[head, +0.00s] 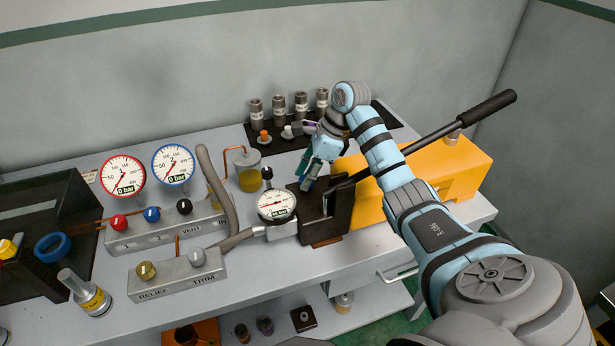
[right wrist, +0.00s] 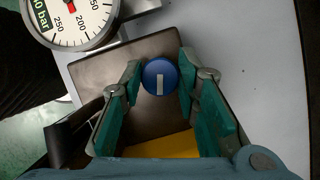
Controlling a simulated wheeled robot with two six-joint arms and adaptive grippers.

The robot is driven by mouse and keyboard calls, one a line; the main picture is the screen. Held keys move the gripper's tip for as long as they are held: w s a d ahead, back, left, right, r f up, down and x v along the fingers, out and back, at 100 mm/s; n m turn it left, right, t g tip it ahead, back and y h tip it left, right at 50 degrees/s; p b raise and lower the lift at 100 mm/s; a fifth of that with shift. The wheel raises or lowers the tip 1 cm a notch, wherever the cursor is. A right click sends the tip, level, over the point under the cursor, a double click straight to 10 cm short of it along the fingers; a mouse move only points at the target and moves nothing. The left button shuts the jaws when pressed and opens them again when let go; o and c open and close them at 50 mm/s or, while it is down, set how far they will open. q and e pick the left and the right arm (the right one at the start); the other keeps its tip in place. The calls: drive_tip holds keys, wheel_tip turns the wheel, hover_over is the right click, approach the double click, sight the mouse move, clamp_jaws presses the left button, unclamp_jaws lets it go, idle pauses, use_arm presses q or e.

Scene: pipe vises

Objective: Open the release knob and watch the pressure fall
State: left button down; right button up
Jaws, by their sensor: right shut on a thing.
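The blue release knob (right wrist: 160,77) with a white bar mark shows in the right wrist view, on top of the dark pump block (right wrist: 105,72). My right gripper (right wrist: 161,85) is shut on it, with a green finger pad on each side. In the head view my right gripper (head: 309,180) points down at the dark block (head: 341,215) and hides the knob. The white pump gauge (head: 276,205) stands left of the block. Its green readout, partly cut off in the right wrist view (right wrist: 75,15), ends in "0 bar"; the leading digit is unclear. My left gripper is not in view.
The yellow pump tank (head: 440,172) and its long black-gripped lever (head: 485,112) are at right. A red-rimmed gauge (head: 123,175) and a blue-rimmed gauge (head: 173,165) both read 0 bar. The RELIEF and TRIM block (head: 178,278) is at front left. Several fittings stand behind.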

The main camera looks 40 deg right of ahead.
drive_tip(key=shift+n, duration=0.6)
drive_tip(key=shift+g, duration=0.3)
drive_tip(key=o, duration=1.2)
drive_tip(key=shift+c, duration=0.2)
